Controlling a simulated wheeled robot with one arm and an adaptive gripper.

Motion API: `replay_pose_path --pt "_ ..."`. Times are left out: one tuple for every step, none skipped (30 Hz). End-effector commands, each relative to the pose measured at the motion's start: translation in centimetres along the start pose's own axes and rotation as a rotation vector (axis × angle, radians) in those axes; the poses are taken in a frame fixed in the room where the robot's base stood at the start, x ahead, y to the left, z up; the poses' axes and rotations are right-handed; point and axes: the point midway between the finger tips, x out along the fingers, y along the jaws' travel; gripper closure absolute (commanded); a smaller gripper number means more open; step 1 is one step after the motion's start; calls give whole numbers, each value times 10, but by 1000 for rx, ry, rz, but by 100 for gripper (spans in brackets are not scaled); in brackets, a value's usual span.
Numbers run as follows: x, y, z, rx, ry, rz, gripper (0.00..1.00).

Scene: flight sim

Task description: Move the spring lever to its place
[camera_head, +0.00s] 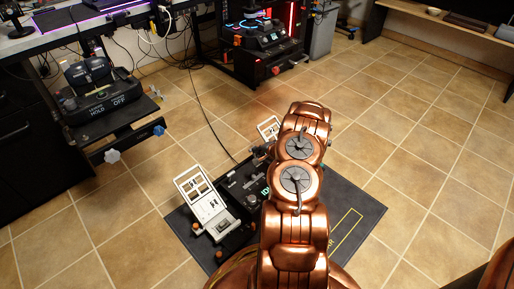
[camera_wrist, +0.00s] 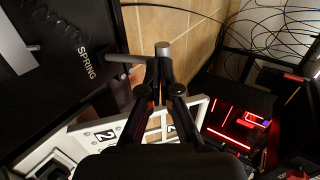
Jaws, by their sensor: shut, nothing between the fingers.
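In the wrist view, the word SPRING is printed on a black panel (camera_wrist: 82,40). A grey spring lever (camera_wrist: 122,58) sticks out beside the word, towards my fingertips. A short grey cylinder (camera_wrist: 163,49) shows just beyond the fingertips; I cannot tell whether it is part of the lever. My gripper (camera_wrist: 163,80) is shut and empty, with its tips close to these grey parts. I cannot tell whether they touch. In the head view, my copper arm covers much of the black pedal unit (camera_head: 232,240), and the lever cannot be made out.
A white pedal plate (camera_head: 201,195) stands at the unit's left, and another (camera_head: 268,128) behind it. The unit sits on a black mat (camera_head: 352,205). A desk with a black control box (camera_head: 98,105) is at left. A red-lit computer (camera_head: 262,50) stands behind. Tiled floor at right is clear.

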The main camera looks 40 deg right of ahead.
Motion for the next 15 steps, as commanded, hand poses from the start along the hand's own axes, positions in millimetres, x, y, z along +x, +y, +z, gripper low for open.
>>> replay_pose_path --pt "-3 -5 -1 -1 1 9 100" --pt "-3 -6 -1 -2 1 13 100" --pt "-2 -7 -1 -1 1 19 100" --pt "-2 -7 -1 -1 1 23 100" --pt "-1 -8 0 -1 0 27 100" --pt "-1 -8 0 0 -1 33 100" --pt "0 -8 1 0 -2 37 100" --pt "0 -8 2 0 -2 41 100" --pt "1 -9 2 1 -4 46 100" --pt "2 -9 3 1 -4 50 100" --pt "3 -9 4 1 -5 52 100" --pt "5 -10 4 1 -5 55 100" --pt "6 -11 3 1 -4 56 100" --pt "7 -12 3 1 -3 56 100" --pt "8 -12 2 1 -2 56 100"
